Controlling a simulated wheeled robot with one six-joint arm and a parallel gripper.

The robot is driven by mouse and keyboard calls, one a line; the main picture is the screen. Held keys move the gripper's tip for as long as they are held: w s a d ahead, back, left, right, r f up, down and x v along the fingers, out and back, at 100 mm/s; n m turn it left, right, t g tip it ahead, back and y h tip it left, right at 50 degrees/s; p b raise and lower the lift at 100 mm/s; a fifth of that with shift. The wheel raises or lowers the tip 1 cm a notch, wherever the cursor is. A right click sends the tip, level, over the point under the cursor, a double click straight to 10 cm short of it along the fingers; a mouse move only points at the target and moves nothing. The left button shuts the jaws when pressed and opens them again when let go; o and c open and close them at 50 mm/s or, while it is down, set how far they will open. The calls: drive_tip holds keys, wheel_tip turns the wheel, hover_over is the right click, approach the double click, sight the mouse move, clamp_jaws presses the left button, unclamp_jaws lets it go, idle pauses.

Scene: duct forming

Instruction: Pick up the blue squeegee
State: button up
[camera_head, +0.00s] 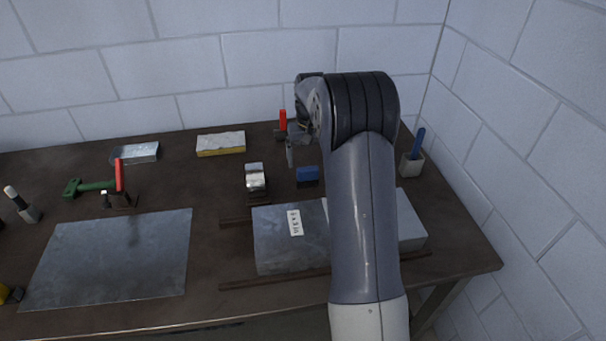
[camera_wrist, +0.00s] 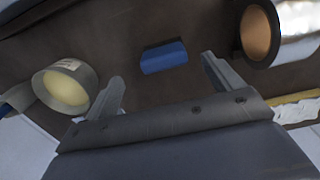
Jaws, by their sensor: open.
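The blue squeegee (camera_head: 307,174) lies on the dark bench, just left of my arm in the head view. In the wrist view the blue squeegee (camera_wrist: 164,57) lies beyond my fingertips, roughly between their lines. My gripper (camera_wrist: 160,75) is open and empty, with its two fingers spread apart. The squeegee and the fingers are not touching. In the head view part of my gripper shows left of my wrist, above the back of the bench; my arm hides some of the bench behind it.
A foil tape roll (camera_wrist: 262,34) and a round pot with pale contents (camera_wrist: 66,86) flank the squeegee in the wrist view. A grey duct piece with a label (camera_head: 287,240) lies in front. A metal sheet (camera_head: 115,258) lies left. A holder with a blue handle (camera_head: 412,163) stands right.

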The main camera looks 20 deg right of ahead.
sight(308, 179)
drive_tip(key=f, duration=0.4)
drive_tip(key=f+p, duration=0.1)
drive_tip(key=f, duration=0.3)
drive_tip(key=shift+w+a+f+p, duration=0.1)
drive_tip(key=shift+a+p, duration=0.1)
drive_tip(key=shift+p, duration=0.1)
drive_tip(key=c, duration=1.1)
